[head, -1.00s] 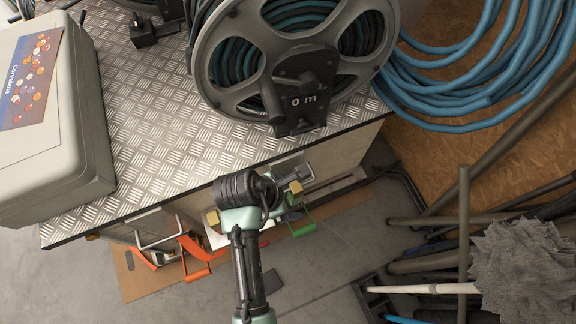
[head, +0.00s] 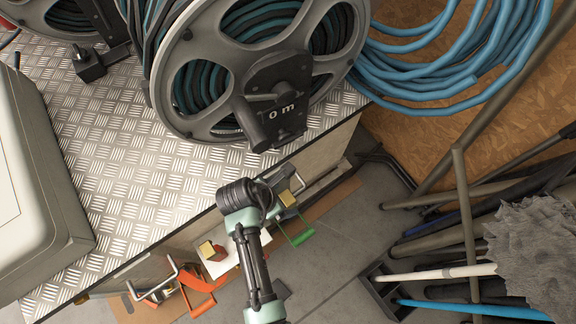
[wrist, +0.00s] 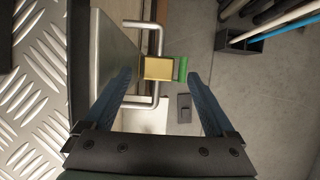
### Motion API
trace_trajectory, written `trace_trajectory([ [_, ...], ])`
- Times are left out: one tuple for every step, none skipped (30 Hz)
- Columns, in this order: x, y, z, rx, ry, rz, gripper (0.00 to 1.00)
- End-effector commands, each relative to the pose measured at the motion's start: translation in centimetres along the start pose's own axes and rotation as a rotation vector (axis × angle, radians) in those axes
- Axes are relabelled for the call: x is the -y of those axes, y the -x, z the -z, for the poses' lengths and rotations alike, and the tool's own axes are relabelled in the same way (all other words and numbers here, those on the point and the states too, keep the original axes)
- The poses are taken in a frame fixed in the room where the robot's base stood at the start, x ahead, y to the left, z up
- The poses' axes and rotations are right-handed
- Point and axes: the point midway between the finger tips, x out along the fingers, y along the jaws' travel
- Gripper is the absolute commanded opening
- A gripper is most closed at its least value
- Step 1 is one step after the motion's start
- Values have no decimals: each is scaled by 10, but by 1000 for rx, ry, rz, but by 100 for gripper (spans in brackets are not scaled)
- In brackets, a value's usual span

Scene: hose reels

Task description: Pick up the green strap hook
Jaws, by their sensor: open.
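The green strap hook (head: 298,235) hangs by the side of the metal-topped bench, below its edge, in the head view. In the wrist view the green part (wrist: 182,69) shows beside a gold-coloured block (wrist: 158,68), with a bent metal bar (wrist: 158,28) behind it. My gripper (wrist: 158,75) is open, its two dark blue fingers apart, with the gold block and green part ahead between the fingertips. I cannot tell how far ahead they are. In the head view my arm hides the fingers.
An orange strap hook (head: 200,284) hangs farther left along the bench side. A hose reel (head: 262,70) stands on the bench top above. Poles and a grey mop (head: 540,250) fill the right. Grey floor (head: 335,270) lies open between.

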Motion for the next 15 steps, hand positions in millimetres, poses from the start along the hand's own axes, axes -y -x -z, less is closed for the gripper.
trace_trajectory([
  [0, -10, 0, -1, -2, 3, 90],
  [-1, -16, 0, 0, -2, 2, 90],
  [-1, -22, 0, -1, -2, 3, 90],
  [-2, -27, 0, -1, -2, 3, 90],
  [-1, -31, 0, -1, -1, 2, 90],
  [-2, -36, 0, -1, -1, 2, 90],
  [-2, -39, 0, -1, -2, 2, 90],
  [-2, -41, 0, -1, -2, 1, 90],
  [-2, -43, 0, 0, -2, 0, 90],
  [-2, -44, -1, 0, -2, 0, 90],
  [-2, -44, -1, 0, -2, 0, 90],
  [-2, -44, -1, 0, -2, 0, 90],
  [-2, -44, -1, 0, -2, 0, 90],
  [-2, -44, -1, 0, -2, 0, 90],
  [-2, -44, -1, 0, -2, 0, 90],
])
